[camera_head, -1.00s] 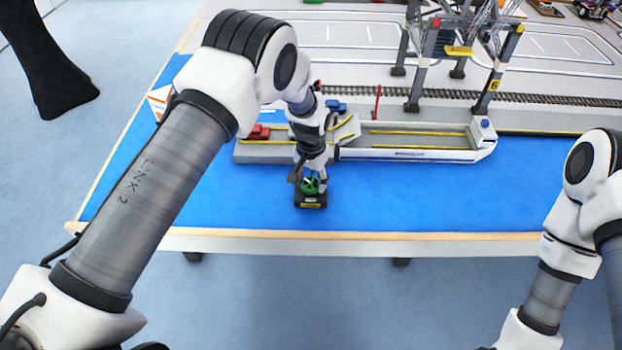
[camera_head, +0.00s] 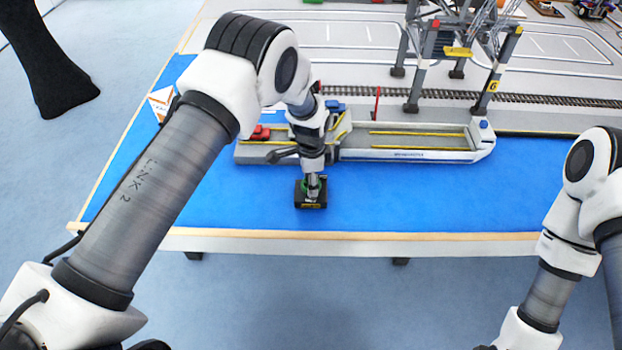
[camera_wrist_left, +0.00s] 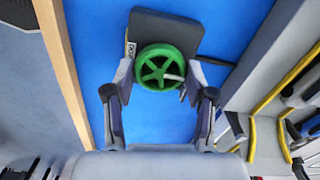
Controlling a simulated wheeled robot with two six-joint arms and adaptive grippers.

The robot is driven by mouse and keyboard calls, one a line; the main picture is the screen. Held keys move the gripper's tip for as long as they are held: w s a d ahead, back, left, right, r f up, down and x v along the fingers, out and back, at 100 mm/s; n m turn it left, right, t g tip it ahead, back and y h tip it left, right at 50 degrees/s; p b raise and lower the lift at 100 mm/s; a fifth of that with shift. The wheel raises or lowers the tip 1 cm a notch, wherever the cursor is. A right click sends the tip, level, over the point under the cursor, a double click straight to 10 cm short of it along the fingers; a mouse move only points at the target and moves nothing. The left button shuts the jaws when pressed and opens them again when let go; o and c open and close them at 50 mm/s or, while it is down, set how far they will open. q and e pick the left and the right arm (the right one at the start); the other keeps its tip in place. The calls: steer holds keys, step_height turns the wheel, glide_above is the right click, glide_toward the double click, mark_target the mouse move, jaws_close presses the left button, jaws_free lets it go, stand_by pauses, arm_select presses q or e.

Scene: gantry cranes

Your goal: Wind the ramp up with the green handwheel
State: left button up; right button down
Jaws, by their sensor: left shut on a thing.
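The green handwheel (camera_wrist_left: 162,68) sits on a dark base block (camera_head: 311,199) on the blue front part of the table. My left gripper (camera_head: 313,182) points down at it from above and is shut on the wheel. In the left wrist view, its two fingers (camera_wrist_left: 160,72) press on opposite sides of the green rim. In the head view, the gripper hides most of the wheel. A grey ferry (camera_head: 415,156) with yellow lines lies behind it. The ramp (camera_head: 343,127) at its left part stands tilted, partly behind my left arm. My right gripper is out of view.
A gantry crane (camera_head: 463,52) stands behind the ferry beside a railway track (camera_head: 545,100). A red car (camera_head: 260,133) and a blue car (camera_head: 334,106) are near the ramp. An orange and white box (camera_head: 161,103) is at the left. Blue table to the right is clear.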

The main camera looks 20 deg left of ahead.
arm_select(q)
steer(key=m, duration=0.3)
steer(key=shift+s+f+m, duration=0.15)
steer(key=shift+s+m, duration=0.05)
steer(key=shift+m, duration=0.1)
steer(key=shift+m+p, duration=0.55)
steer(key=shift+m, duration=1.45)
steer(key=o, duration=1.2)
steer(key=shift+c, duration=0.2)
steer(key=shift+w, duration=0.15)
steer(key=shift+r, duration=0.35)
step_height(320, 180, up, 11)
steer(key=shift+r, duration=0.2)
